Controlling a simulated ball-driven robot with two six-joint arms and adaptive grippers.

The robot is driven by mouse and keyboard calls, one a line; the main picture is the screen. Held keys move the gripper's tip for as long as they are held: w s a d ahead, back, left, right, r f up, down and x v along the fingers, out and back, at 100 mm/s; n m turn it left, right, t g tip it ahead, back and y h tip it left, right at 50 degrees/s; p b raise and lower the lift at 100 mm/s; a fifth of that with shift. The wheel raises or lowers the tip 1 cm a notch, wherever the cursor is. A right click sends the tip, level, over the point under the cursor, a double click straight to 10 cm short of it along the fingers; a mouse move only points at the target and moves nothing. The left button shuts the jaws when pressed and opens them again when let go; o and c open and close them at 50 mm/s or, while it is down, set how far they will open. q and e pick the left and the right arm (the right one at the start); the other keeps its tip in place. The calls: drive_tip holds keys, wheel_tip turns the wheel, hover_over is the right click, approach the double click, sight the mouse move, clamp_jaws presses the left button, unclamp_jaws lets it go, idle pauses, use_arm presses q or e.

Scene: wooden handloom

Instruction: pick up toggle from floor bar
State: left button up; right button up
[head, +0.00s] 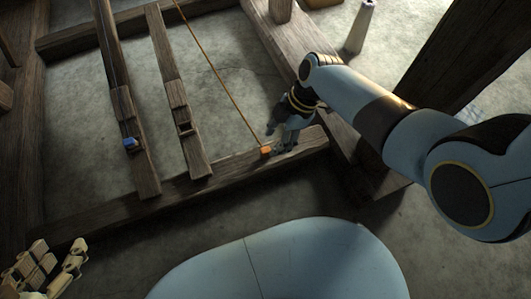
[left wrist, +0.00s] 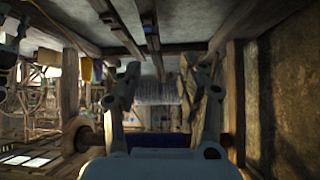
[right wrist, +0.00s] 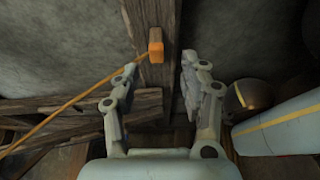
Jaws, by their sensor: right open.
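The toggle (head: 266,151) is a small orange block at the end of an orange cord (head: 218,76). It sits on the wooden floor bar (head: 230,172). In the right wrist view the toggle (right wrist: 155,48) lies ahead of my open right gripper (right wrist: 159,66), roughly in line with the gap between the fingers. In the head view my right gripper (head: 280,146) is low over the bar, just right of the toggle; I cannot tell whether it touches the bar.
Two wooden treadles (head: 171,90) run over the floor left of the cord, one with a blue piece (head: 131,144). A thick side beam (head: 285,52) runs beside my right arm. A pale cone-shaped object (head: 360,27) stands beyond it.

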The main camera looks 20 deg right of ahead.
sight(266, 149)
drive_tip(key=shift+b+x, duration=0.85)
drive_tip(key=shift+x, duration=0.3)
drive_tip(key=shift+b+x, duration=0.8)
drive_tip(key=shift+x, duration=0.15)
drive_tip(key=shift+w+a+f+b, duration=0.25)
drive_tip(key=shift+a+f+b, duration=0.05)
drive_tip(key=shift+f+b, duration=0.2)
drive_tip(key=c, duration=0.9)
use_arm(q)
drive_tip(key=w+d+r+m+t+h, duration=0.1)
drive_tip(key=w+r+t, duration=0.3)
drive_tip(key=r, duration=0.3)
drive_tip(key=w+d+r+t+h, duration=0.1)
drive_tip(key=w+r+t, duration=0.4)
drive_tip(key=r+t, duration=0.1)
drive_tip(key=shift+r+m, duration=0.4)
drive_tip(key=shift+r, duration=0.3)
use_arm(e)
drive_tip(key=shift+o, duration=0.2)
